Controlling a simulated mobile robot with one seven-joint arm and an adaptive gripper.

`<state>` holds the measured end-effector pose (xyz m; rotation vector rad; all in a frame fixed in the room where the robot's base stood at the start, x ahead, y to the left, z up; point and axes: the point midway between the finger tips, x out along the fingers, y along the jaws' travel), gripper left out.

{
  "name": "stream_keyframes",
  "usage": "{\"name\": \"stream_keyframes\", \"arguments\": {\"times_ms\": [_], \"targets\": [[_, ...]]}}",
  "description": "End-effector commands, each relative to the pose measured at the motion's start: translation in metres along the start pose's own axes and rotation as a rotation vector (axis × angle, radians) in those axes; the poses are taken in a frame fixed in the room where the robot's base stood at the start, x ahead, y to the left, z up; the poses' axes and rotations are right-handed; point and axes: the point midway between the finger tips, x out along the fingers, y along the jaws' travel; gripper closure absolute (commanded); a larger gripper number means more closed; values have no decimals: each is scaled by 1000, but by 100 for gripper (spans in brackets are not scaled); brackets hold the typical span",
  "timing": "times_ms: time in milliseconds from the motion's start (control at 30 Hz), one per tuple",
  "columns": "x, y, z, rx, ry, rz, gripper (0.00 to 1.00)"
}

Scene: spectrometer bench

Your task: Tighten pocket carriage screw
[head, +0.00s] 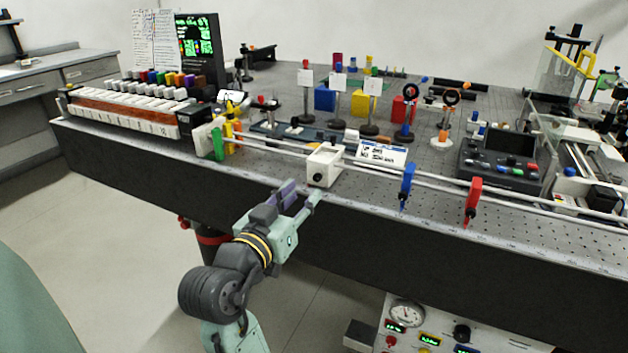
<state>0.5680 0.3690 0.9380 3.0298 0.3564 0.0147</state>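A white block-shaped carriage (324,168) sits on the pair of pale rails along the bench's front edge; it looks like the pocket carriage. My gripper (305,193) is just in front of the bench edge, below and slightly left of the carriage. Its two fingers, one purple-grey and one pale green, are spread with a gap between them. Nothing shows between them. The gripper looks apart from the carriage, though the exact distance is hard to tell.
A blue holder (407,184) and a red holder (473,197) stand on the rails to the right. Green and yellow pieces (218,143) stand at the rails' left end. A white label card (381,153) lies behind the rails. Open floor lies left of my arm.

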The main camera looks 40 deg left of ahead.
Motion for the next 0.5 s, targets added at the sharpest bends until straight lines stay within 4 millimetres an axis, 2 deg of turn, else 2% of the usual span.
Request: {"name": "stream_keyframes", "arguments": {"times_ms": [100,200,333,500], "targets": [[23,1,-2,-1,-1,3,66],[38,1,-2,0,0,1,66],[50,0,-2,0,1,-1,66],[56,0,-1,1,1,-1,66]]}}
